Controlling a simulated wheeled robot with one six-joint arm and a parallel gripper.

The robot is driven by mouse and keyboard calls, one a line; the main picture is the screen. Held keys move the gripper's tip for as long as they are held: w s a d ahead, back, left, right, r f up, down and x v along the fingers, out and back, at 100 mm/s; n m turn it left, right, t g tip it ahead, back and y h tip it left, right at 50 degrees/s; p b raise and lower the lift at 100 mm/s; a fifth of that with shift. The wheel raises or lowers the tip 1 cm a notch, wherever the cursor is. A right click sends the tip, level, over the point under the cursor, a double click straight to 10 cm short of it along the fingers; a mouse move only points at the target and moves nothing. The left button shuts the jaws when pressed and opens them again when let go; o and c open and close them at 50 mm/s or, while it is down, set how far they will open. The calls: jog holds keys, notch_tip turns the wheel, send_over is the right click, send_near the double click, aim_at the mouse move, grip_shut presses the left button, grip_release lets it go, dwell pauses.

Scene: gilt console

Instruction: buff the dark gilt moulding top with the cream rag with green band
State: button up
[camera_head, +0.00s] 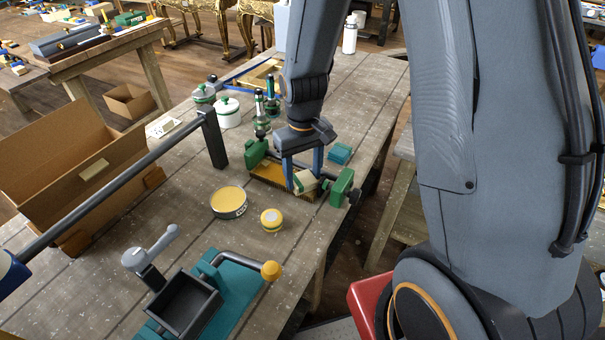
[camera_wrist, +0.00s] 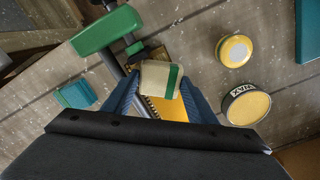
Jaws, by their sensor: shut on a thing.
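The cream rag with a green band (camera_head: 305,181) is held in my gripper (camera_head: 303,174), which is shut on it. In the wrist view the rag (camera_wrist: 154,77) sits between the blue fingers of my gripper (camera_wrist: 158,92). The dark gilt moulding (camera_head: 267,178) lies lengthwise between green clamp blocks on the bench. The rag is over its right end, close to the right green block (camera_head: 341,187). In the wrist view a golden stretch of moulding (camera_wrist: 168,108) shows behind the rag. I cannot tell whether rag and moulding touch.
A cardboard box (camera_head: 83,175) is at left.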

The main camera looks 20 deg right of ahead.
jog(key=shift+w+a, duration=3.95)
jog(key=shift+w, duration=0.05)
jog(key=shift+w+d, duration=0.3)
jog(key=shift+d, duration=0.05)
jog(key=shift+s+d+r+p, duration=0.1)
jog(key=shift+s+d+p, duration=0.25)
jog(key=shift+s+d, duration=0.55)
jog(key=shift+s+d+p, duration=0.55)
jog(key=shift+s+d, duration=0.5)
jog(key=shift+s, duration=0.2)
jog(key=shift+s+d, duration=0.85)
jog(key=shift+s, duration=0.25)
jog(key=shift+s+d, duration=0.85)
jog(key=shift+s, duration=0.25)
jog(key=shift+r, duration=2.9)
jog(key=shift+w+r, duration=0.1)
